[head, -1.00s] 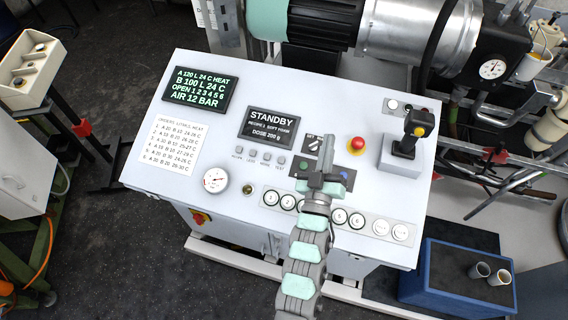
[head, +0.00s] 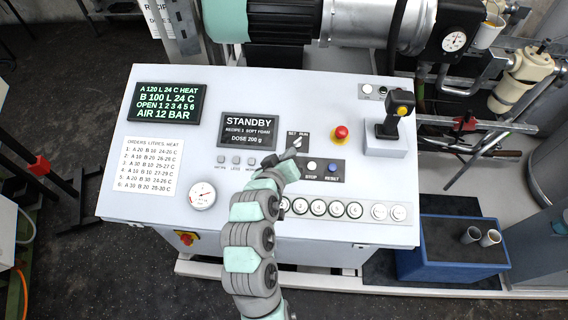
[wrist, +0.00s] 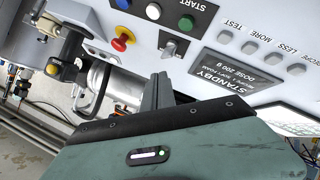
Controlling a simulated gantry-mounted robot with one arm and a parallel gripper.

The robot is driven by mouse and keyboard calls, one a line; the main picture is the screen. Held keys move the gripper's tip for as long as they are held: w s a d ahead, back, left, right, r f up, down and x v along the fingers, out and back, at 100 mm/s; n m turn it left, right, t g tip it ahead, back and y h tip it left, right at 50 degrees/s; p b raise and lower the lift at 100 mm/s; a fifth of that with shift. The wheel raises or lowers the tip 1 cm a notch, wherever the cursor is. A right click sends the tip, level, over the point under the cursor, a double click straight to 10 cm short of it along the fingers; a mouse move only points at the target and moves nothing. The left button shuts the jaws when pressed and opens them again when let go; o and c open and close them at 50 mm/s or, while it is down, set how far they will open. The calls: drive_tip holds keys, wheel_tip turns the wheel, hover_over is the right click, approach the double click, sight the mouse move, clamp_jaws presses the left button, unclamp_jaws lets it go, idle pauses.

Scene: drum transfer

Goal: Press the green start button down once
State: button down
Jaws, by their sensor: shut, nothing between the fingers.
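The green start button (wrist: 186,23) shows in the wrist view under the label START, at the end of a row with a white and a blue button. In the head view it is hidden behind my gripper (head: 287,156), which lies over the panel just left of the STOP and RESET buttons. In the wrist view my gripper (wrist: 157,92) has its dark fingers together and empty. The tips point up the picture towards the selector switch (wrist: 175,46), with the green button beyond and apart from them in the picture. Their height over the panel is hard to tell.
A red mushroom button (head: 341,133) and a joystick (head: 399,115) stand up from the panel to the right. A STANDBY display (head: 249,132) lies left of the gripper. Numbered round buttons (head: 318,208) run along the front. A blue bin (head: 450,262) stands at the lower right.

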idle(0.3)
drive_tip(key=shift+w+d+f+b, duration=0.1)
drive_tip(key=shift+w+f+b, duration=0.5)
drive_tip(key=shift+f, duration=0.8)
drive_tip(key=shift+w+a+f+b, duration=0.1)
drive_tip(key=shift+w+f+b, duration=0.25)
drive_tip(key=shift+f+b, duration=0.8)
drive_tip(key=shift+w+d+f+b, duration=0.1)
drive_tip(key=shift+w+f+b, duration=0.35)
drive_tip(key=shift+f, duration=1.2)
drive_tip(key=shift+f, duration=0.1)
drive_tip(key=shift+w+f, duration=0.15)
drive_tip(key=shift+f, duration=0.1)
drive_tip(key=shift+w+f+b, duration=0.15)
drive_tip(key=shift+f+b, duration=0.3)
drive_tip(key=shift+b, duration=0.15)
drive_tip(key=shift+r, duration=0.1)
drive_tip(key=shift+s+r+p, duration=0.3)
drive_tip(key=shift+r+p, duration=0.1)
drive_tip(key=shift+r, duration=0.35)
drive_tip(key=shift+s+r+p, duration=0.25)
drive_tip(key=shift+r+p, duration=0.1)
drive_tip(key=shift+r, duration=0.45)
drive_tip(key=shift+s+r+p, duration=0.3)
drive_tip(key=shift+r, duration=0.45)
drive_tip(key=shift+s+r+p, duration=0.25)
drive_tip(key=shift+r+p, duration=0.1)
drive_tip(key=shift+r, duration=0.45)
